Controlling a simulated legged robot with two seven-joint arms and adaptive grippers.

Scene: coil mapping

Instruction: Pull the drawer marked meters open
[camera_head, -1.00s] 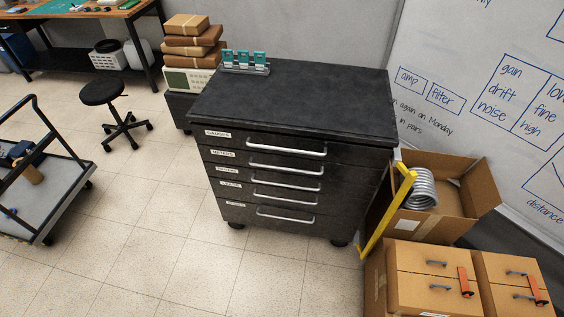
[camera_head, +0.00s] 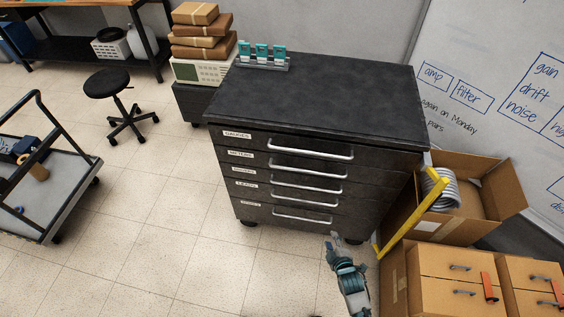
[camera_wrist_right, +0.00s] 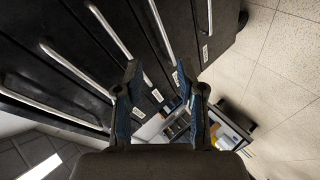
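The drawer marked meters (camera_head: 265,163) is second from the top in the black cabinet (camera_head: 320,85). It looks closed, and its silver bar handle (camera_head: 307,170) runs across its front. My right gripper (camera_head: 333,238) is low in front of the cabinet, at the lower right of the drawers. It is apart from the meters handle. In the right wrist view its two fingers (camera_wrist_right: 160,85) are spread with nothing between them. Drawer fronts and handles lie beyond them, tilted; I cannot tell which handle is which there. My left gripper is not in view.
A yellow frame (camera_head: 412,212) and an open box with a coil (camera_head: 444,188) stand right of the cabinet. Cardboard boxes (camera_head: 445,262) are at lower right. A stool (camera_head: 107,84) and a cart (camera_head: 55,190) are at left. The floor (camera_head: 180,230) before the cabinet's left is clear.

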